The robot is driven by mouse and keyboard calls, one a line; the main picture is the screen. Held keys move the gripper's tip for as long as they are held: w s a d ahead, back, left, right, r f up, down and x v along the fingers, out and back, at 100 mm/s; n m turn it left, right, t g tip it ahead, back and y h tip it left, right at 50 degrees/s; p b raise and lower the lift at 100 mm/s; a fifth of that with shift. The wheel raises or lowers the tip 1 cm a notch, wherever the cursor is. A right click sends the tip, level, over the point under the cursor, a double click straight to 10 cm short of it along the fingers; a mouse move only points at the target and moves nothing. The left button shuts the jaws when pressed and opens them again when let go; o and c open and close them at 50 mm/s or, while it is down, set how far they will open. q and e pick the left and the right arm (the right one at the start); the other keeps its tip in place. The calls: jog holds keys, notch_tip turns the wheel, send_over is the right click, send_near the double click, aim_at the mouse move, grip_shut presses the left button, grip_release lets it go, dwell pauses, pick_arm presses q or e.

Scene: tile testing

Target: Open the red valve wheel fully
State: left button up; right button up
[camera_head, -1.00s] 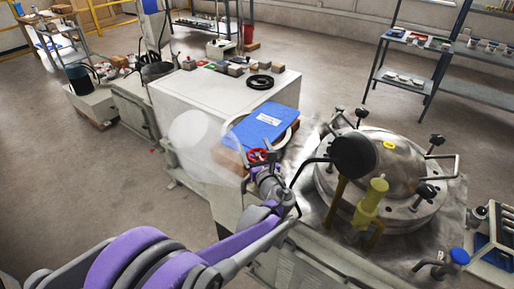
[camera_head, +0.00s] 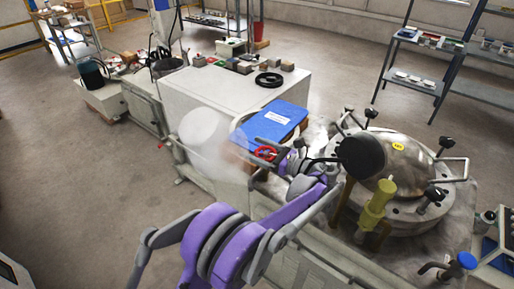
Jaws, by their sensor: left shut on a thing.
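The red valve wheel (camera_head: 265,153) is a small red ring near the middle of the head view, just below the blue folder. My left gripper (camera_head: 277,157) is at the wheel's right side and is shut on its rim. The purple and grey links of my left arm reach up to it from the bottom of the view. The fingers are small and partly hidden by the wrist. My right gripper is not in view.
A blue folder (camera_head: 270,125) lies behind the wheel. A round steel vessel (camera_head: 408,165) with black knobs stands to the right, with a yellow-capped fitting (camera_head: 376,203) before it. Open floor lies at left.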

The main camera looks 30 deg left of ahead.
aim_at(256, 149)
pick_arm(q)
jog(key=shift+s+g, duration=0.1)
jog(key=shift+g, duration=0.2)
jog(key=o, duration=1)
jog(key=shift+o, duration=0.2)
notch_tip(256, 149, up, 10)
jog(key=shift+p, duration=1.15)
jog(key=shift+s+f, duration=0.1)
